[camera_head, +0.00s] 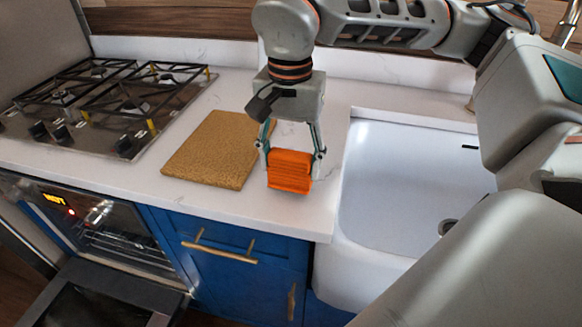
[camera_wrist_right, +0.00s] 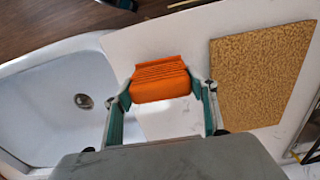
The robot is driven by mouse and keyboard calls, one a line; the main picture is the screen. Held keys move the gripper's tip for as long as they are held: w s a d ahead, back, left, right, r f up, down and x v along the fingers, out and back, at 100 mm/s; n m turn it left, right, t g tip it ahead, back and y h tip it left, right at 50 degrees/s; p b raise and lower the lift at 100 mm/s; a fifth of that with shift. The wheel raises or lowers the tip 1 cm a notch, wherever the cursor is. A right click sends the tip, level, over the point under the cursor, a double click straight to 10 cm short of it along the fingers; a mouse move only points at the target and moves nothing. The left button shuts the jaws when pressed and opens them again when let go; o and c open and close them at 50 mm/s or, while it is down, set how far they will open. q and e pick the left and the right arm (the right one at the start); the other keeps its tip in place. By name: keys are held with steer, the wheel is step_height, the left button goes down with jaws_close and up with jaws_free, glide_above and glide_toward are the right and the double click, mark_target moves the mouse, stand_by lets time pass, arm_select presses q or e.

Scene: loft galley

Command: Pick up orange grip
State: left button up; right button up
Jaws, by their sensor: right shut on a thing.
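The orange grip (camera_head: 290,172) is a ribbed orange block over the white counter, between the cork board and the sink. My right gripper (camera_head: 291,157) comes down from above and is shut on it, one finger at each side. In the right wrist view the orange grip (camera_wrist_right: 161,80) sits between the two fingertips of my right gripper (camera_wrist_right: 162,92). I cannot tell whether the grip touches the counter or is just above it. My left gripper does not show.
A cork board (camera_head: 212,150) lies on the counter left of the grip. A gas hob (camera_head: 105,100) is farther left. A white sink (camera_head: 400,190) is on the right. Below, an oven (camera_head: 110,235) has its door open, beside a blue cabinet (camera_head: 235,285).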

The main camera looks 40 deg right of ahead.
mark_target(290, 153)
step_height(290, 153, up, 18)
steer(key=p, duration=0.3)
steer(key=shift+f, duration=0.1)
